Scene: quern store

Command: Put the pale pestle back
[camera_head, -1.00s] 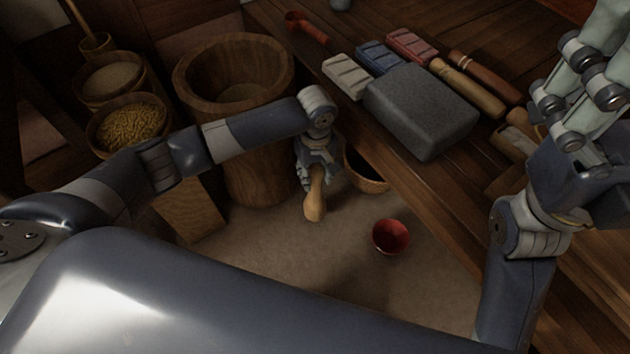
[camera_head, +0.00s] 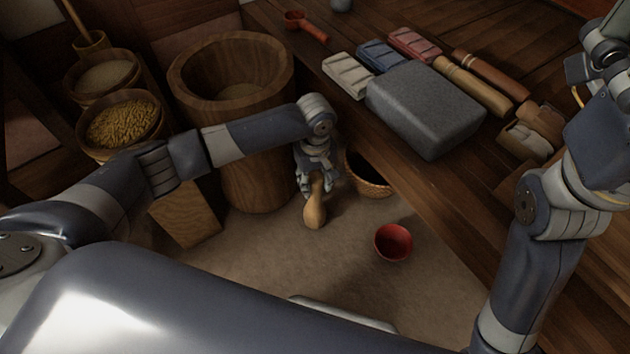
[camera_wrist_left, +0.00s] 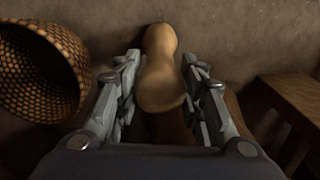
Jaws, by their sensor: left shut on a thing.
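The pale pestle (camera_head: 314,212) is a light wooden piece with a rounded, bulbous end, hanging below my left gripper (camera_head: 315,180) in the head view. My left gripper is shut on it, and the wrist view shows the pestle (camera_wrist_left: 162,75) between the two fingers. Its upper part is hidden by the gripper. It is in front of the big wooden mortar, beside its right side and above the floor; I cannot tell the exact height. My right gripper (camera_head: 612,50) is at the upper right edge, partly cut off, and its fingertips cannot be read.
A large wooden mortar (camera_head: 205,85) stands left of the worktop (camera_head: 440,195). A woven basket (camera_head: 372,188) and a red bowl (camera_head: 393,243) are on the floor nearby. A grey stone block (camera_head: 425,110), coloured bars and two wooden rollers lie on the worktop. Grain tubs (camera_head: 120,128) stand left.

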